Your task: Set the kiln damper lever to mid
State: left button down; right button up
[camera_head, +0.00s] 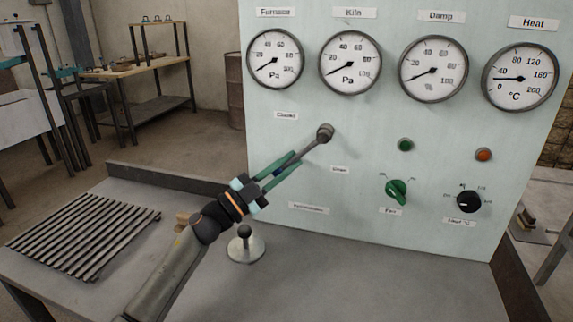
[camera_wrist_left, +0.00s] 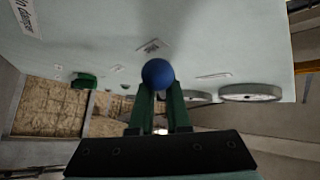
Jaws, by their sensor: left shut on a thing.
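The damper lever (camera_head: 310,145) is a dark rod on a round grey pivot (camera_head: 325,132) on the pale green panel. It slants down and left from the pivot, between the label that seems to read Closed (camera_head: 286,115) and the lower one that seems to read Open (camera_head: 340,169). My left gripper (camera_head: 284,166) has its green fingers shut on the lever's end. In the left wrist view the blue ball knob (camera_wrist_left: 157,72) sits at the tips of the fingers, which partly cover it. My right gripper is not in view.
The Kiln gauge (camera_head: 350,64) is one of several dials above. A green knob (camera_head: 396,192) and a black knob (camera_head: 469,201) are at the lower right. A small round stand (camera_head: 246,244) is below my arm. A slatted grate (camera_head: 82,235) lies at left on the bench.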

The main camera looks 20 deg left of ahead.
pick_arm(q)
jog(key=shift+w+a+f, duration=0.15)
jog(key=shift+a+f, duration=0.05)
jog(key=c, duration=0.9)
grip_release()
jog(key=shift+d, duration=0.1)
jog(key=v, duration=1.2)
jog(key=shift+s, duration=0.3)
